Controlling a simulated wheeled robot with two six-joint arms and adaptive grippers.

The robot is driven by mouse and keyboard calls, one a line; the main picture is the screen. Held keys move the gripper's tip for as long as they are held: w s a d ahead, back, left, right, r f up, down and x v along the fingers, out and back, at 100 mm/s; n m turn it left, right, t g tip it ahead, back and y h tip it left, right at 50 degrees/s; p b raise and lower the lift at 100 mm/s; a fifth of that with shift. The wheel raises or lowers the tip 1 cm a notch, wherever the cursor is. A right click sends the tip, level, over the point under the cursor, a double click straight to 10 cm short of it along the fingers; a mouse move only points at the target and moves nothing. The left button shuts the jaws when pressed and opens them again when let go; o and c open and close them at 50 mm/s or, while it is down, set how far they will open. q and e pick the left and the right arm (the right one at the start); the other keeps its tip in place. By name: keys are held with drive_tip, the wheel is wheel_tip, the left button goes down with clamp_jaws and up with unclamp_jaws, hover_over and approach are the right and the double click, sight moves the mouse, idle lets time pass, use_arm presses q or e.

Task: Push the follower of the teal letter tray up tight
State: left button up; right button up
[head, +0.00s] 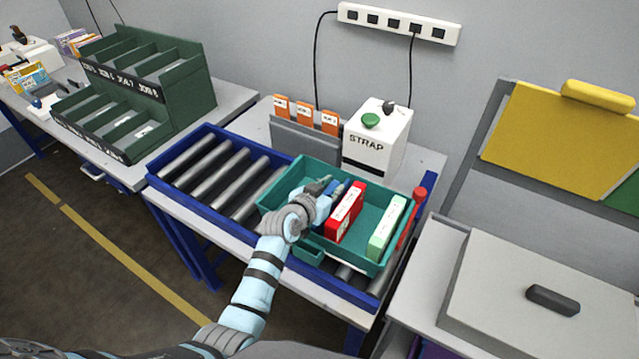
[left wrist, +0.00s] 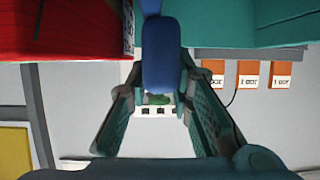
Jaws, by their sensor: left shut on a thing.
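The teal letter tray (head: 283,192) sits on the roller conveyor. Inside it stand a red box (head: 347,212) near the middle and a pale green box (head: 387,227) near the right end, with a gap between them. My left gripper (head: 322,188) reaches into the tray to the left of the red box. It is shut on a blue piece (left wrist: 162,60), which looks like the follower's handle; a bit of it shows beside the red box. The red box also fills the upper left of the left wrist view (left wrist: 60,30). The follower's lower part is hidden. My right gripper is not in view.
The blue conveyor frame (head: 160,180) has bare rollers left of the tray. The white STRAP machine (head: 377,140) and a rack with orange cards (head: 305,140) stand behind. A red post (head: 418,198) rises at the right. A grey lidded box (head: 540,280) is further right.

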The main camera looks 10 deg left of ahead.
use_arm(q)
drive_tip(key=shift+w+d+f, duration=0.15)
drive_tip(key=shift+d, duration=0.1)
drive_tip(key=o, duration=0.5)
drive_tip(key=shift+s, duration=0.2)
drive_tip(key=o, duration=0.3)
drive_tip(key=shift+s+r, duration=0.1)
drive_tip(key=shift+r, duration=0.1)
drive_tip(key=shift+o, duration=0.3)
drive_tip(key=shift+a, duration=0.2)
drive_tip(key=shift+s+a+r, duration=0.1)
drive_tip(key=shift+s, duration=0.25)
drive_tip(key=v, duration=1.1)
drive_tip(key=shift+s, duration=0.2)
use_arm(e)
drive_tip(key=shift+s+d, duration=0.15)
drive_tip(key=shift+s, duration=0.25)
